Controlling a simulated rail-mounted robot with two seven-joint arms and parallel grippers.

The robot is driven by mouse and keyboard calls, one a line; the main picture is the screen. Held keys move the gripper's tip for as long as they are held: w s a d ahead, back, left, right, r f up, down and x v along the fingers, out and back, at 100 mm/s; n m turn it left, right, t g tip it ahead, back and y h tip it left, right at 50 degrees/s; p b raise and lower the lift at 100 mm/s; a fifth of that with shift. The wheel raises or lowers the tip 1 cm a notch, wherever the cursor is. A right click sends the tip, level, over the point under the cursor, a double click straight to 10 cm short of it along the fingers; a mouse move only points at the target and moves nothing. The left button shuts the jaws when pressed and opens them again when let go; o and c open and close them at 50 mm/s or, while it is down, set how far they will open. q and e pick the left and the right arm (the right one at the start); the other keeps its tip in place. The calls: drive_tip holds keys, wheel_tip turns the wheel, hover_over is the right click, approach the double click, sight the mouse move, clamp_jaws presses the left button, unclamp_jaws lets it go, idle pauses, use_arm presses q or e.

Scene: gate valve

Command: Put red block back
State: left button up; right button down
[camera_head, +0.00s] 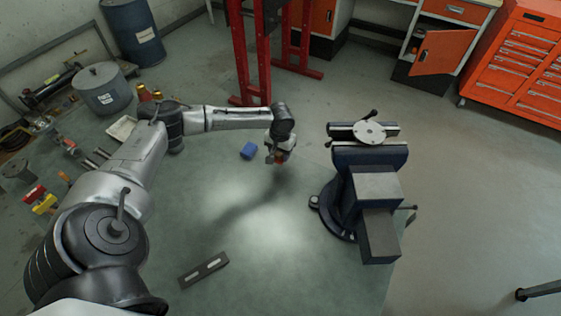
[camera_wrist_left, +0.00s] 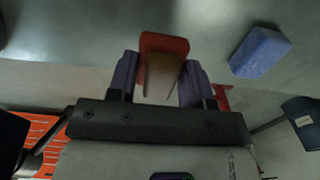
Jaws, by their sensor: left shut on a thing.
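The red block (camera_wrist_left: 164,44) is between the two fingers of my left gripper (camera_wrist_left: 160,78) in the left wrist view, and the fingers are shut on it. A tan surface shows below the red face, between the fingers. In the head view my left gripper (camera_head: 276,158) is over the middle of the table, and only a small part of the red block shows there. I cannot tell its exact height above the table. My right gripper is not in view.
A blue block (camera_head: 249,151) lies just left of my gripper; it also shows in the left wrist view (camera_wrist_left: 260,52). A vise (camera_head: 376,187) stands to the right. A dark slotted bar (camera_head: 204,270) lies at the front. A grey pot (camera_head: 102,90) and several small items are at the left.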

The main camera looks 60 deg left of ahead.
sight(280, 159)
use_arm(q)
drive_tip(key=shift+f+b, duration=0.4)
drive_tip(key=shift+f, duration=1.7)
drive_tip(key=o, duration=1)
drive_tip(key=shift+f, duration=0.1)
wheel_tip(280, 159, up, 10)
drive_tip(key=shift+r+p, duration=0.2)
drive_tip(key=shift+p, duration=0.95)
drive_tip(key=shift+r, duration=0.95)
